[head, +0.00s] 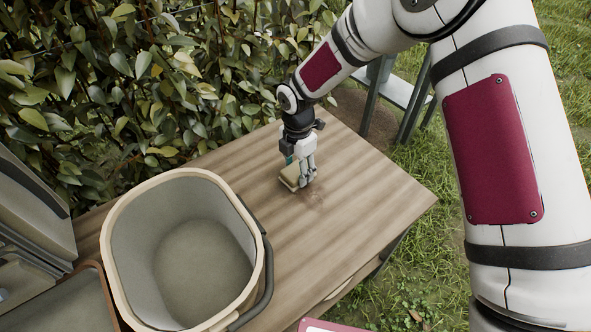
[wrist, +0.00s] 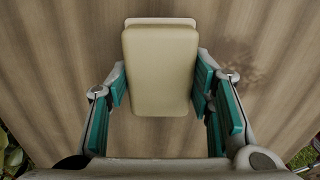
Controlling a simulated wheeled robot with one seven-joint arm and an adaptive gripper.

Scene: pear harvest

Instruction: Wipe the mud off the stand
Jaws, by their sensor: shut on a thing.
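The stand has a wooden plank top (head: 372,188), which also fills the background of the wrist view (wrist: 60,75). My gripper (head: 300,178) points down over the middle of the top. In the wrist view its teal-padded fingers (wrist: 160,88) are shut on the sides of a beige sponge (wrist: 158,75). The sponge (head: 288,184) is at or just above the wood; I cannot tell if it touches. A faint brownish mud smudge (wrist: 238,70) lies on the wood to the right of the sponge, and shows by the fingertips in the head view (head: 315,199).
A large empty beige bin (head: 122,215) with a dark handle stands at the stand's left end. A leafy hedge (head: 110,90) runs behind. A grey step ladder (head: 408,95) stands on the grass beyond the far edge. The right part of the top is clear.

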